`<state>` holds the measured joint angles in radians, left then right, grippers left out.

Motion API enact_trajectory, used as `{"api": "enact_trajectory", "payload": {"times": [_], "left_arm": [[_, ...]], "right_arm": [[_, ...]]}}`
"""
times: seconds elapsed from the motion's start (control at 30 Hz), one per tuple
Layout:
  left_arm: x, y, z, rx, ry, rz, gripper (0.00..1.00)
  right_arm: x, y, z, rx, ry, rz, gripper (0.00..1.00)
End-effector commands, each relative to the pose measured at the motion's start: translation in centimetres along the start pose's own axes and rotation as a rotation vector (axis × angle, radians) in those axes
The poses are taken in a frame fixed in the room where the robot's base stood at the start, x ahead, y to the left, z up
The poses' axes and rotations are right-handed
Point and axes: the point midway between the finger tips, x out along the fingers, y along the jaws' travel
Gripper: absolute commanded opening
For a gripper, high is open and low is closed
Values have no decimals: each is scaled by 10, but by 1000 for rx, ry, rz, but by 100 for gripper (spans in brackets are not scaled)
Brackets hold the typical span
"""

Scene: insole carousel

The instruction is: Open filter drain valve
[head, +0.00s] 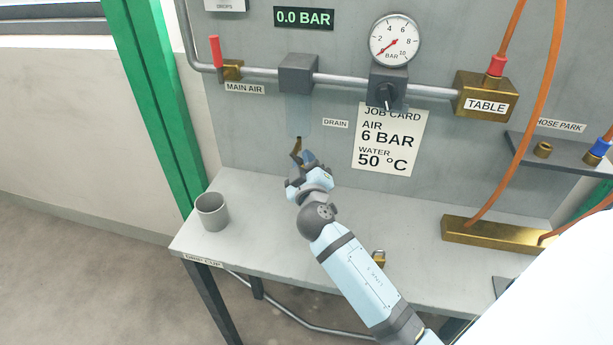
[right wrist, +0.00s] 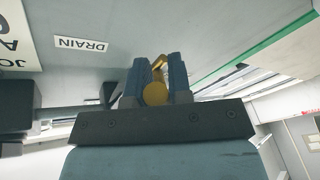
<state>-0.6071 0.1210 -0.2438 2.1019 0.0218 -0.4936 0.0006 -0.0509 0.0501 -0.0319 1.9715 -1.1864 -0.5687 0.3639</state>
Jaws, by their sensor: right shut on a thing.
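The fingers hide part of the valve. My left gripper is not in view.
A grey cup (head: 212,211) stands at the bench's left end. A brass padlock (head: 378,258) lies near the front edge, beside my right arm. A red-handled main air valve (head: 216,52) is up left. The gauge (head: 394,40) points near zero; the display reads 0.0 BAR.

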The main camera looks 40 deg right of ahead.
Motion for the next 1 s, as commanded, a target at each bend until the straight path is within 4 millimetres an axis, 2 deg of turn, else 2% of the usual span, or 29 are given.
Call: {"api": "enact_trajectory", "payload": {"times": [0.03, 0.5, 0.53, 0.63, 1.0], "left_arm": [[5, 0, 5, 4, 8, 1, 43], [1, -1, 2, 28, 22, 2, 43], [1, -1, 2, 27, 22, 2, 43], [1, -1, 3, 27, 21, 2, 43], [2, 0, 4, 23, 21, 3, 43]], "right_arm": [[-1, -5, 3, 19, 5, 6, 0], [0, -2, -1, 49, 12, 16, 0], [0, -2, -1, 49, 12, 16, 21], [0, -2, -1, 49, 12, 16, 44], [1, -2, 0, 48, 11, 16, 44]]}}
